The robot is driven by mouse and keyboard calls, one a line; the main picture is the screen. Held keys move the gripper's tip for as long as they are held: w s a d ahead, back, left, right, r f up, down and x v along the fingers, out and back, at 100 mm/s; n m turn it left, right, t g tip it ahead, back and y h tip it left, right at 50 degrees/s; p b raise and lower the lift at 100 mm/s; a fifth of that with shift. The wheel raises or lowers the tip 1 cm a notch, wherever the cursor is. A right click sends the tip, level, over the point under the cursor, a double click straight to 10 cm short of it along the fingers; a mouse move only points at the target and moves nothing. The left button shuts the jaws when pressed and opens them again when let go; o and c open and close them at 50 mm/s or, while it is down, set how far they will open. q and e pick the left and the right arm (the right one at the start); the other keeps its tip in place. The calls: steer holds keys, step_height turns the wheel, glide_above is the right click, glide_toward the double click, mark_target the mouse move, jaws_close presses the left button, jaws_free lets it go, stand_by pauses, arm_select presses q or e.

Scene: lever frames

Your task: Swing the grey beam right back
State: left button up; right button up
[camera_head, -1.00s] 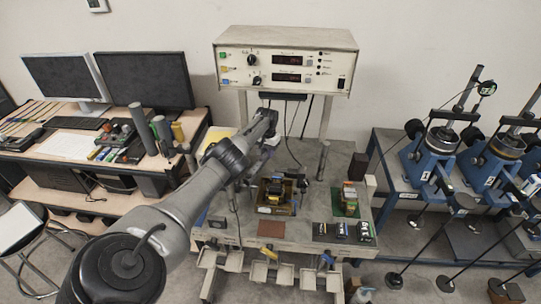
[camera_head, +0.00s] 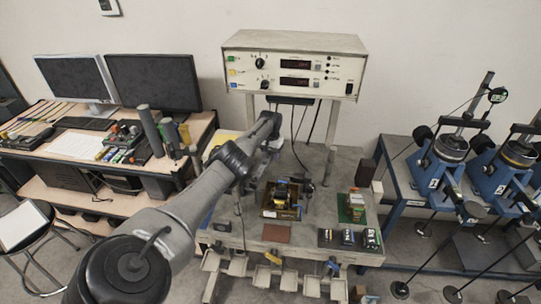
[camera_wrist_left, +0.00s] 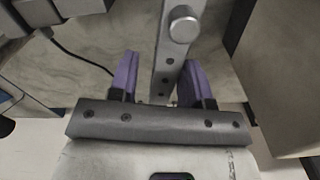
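A grey metal bar (camera_wrist_left: 172,62) with several dark holes and a round knob (camera_wrist_left: 183,24) runs down the middle of the left wrist view. My left gripper (camera_wrist_left: 158,75) is open, with one purple finger on each side of the bar in that view. I cannot tell how deep the bar sits between the fingers or whether they touch it. I cannot tell for sure that this bar is the grey beam. In the head view my left arm reaches over the central bench (camera_head: 245,232); its fingertips are not clear there. My right gripper is not in view.
An instrument box (camera_head: 293,66) stands above the bench on posts. A brass-coloured device (camera_head: 282,199), a green board (camera_head: 351,207) and several small dark items lie on the bench. Blue lever frames (camera_head: 432,173) with weights stand at right; monitors (camera_head: 152,84) stand on the left desk.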

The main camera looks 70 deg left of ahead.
arm_select(q)
steer(key=shift+o, duration=0.6)
steer(key=shift+r, duration=0.1)
steer(key=shift+r+p, duration=0.3)
step_height(320, 180, up, 4)
steer(key=shift+r+p, duration=0.15)
steer(key=shift+p, duration=0.85)
step_height(320, 180, up, 9)
steer(key=shift+f, duration=0.2)
